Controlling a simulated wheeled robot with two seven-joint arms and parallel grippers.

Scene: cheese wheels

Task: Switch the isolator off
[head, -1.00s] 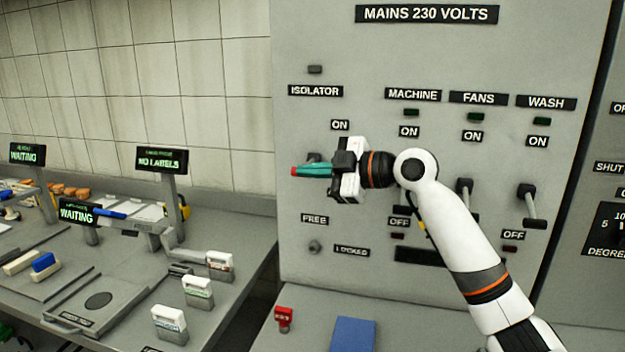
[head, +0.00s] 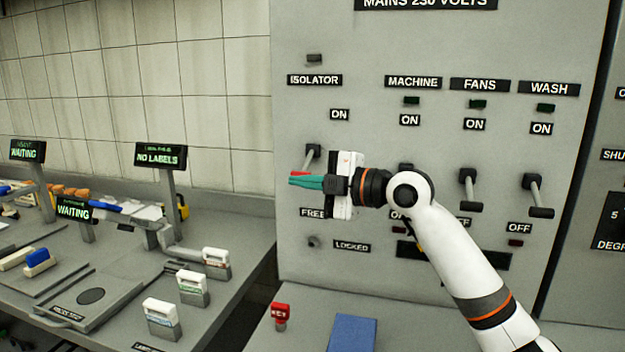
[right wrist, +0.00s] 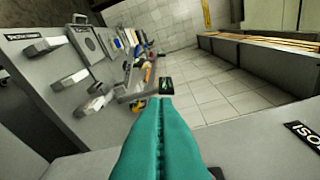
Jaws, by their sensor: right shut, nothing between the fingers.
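The isolator lever (head: 312,153) is on the grey panel below the ISOLATOR label (head: 315,80) and the ON label. Its pivot and short shaft show, and a red part (head: 298,173), seemingly its grip, shows just above my fingers. My right gripper (head: 307,182) is shut and empty, its teal fingers pointing left across the lower end of the lever. They hide most of the red part; I cannot tell if they touch it. The fingers (right wrist: 160,140) also show shut in the right wrist view, where the lever is not visible. My left gripper is not in view.
FANS (head: 468,190) and WASH (head: 538,195) levers hang to the right; the MACHINE lever is mostly behind my right arm. FREE and LOCKED labels (head: 351,246) flank a small knob (head: 313,242). A red KEY piece (head: 281,312) and a blue block (head: 352,333) are below.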

